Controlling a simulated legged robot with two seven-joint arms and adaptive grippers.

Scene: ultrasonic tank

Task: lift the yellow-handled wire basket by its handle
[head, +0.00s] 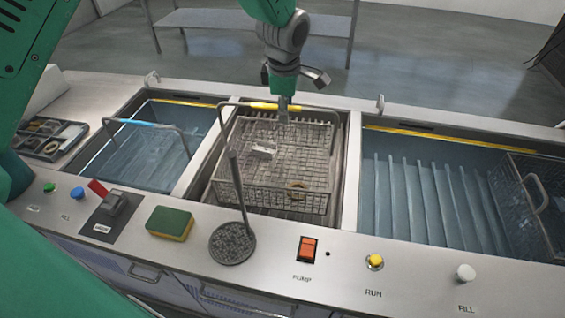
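The wire basket (285,195) sits in the middle bay of the tank unit, with a few small parts in it. Its handle arches over the back of the basket, with a yellow grip (262,106) at the top. My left gripper (283,112) points down at the yellow grip, and its finger overlaps the grip in the picture. I cannot tell whether the fingers are closed around the grip or only beside it. The basket looks level. My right gripper is not in view.
A blue-handled basket (140,122) is in the left bay. Another wire basket (535,205) stands at the right of the water-filled right bay. A round mesh skimmer (232,243) with an upright rod and a sponge (170,223) lie on the front ledge by the switches.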

